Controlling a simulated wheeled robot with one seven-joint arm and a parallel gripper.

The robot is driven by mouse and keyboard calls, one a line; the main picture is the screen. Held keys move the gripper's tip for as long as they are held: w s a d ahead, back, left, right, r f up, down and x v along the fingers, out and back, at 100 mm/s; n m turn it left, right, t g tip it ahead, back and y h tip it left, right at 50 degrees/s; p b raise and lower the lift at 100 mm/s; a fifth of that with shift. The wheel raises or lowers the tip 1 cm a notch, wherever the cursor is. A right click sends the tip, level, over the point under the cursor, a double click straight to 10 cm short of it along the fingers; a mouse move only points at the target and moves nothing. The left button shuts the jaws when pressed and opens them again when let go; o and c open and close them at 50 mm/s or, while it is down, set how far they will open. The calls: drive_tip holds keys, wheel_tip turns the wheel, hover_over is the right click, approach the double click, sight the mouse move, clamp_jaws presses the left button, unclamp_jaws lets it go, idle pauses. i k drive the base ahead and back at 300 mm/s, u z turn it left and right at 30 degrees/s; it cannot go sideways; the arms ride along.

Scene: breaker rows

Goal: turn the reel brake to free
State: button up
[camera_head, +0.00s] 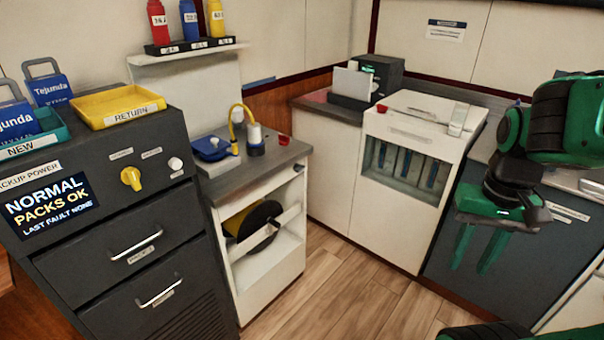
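A black and yellow reel (255,228) sits inside the open front of a white cabinet (275,275), with a pale bar crossing in front of it.
A dark backup power cabinet (95,255) with a yellow knob (131,178) and drawer handles stands left. A blue device (211,148) and a yellow hose (236,112) are on the reel cabinet's counter. A white cabinet unit (405,180) stands right of centre. Wooden floor (340,290) is clear.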

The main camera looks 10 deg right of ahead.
sight(297, 168)
drive_tip(key=u, duration=0.05)
drive_tip(key=i, duration=0.85)
drive_tip(key=z, duration=0.1)
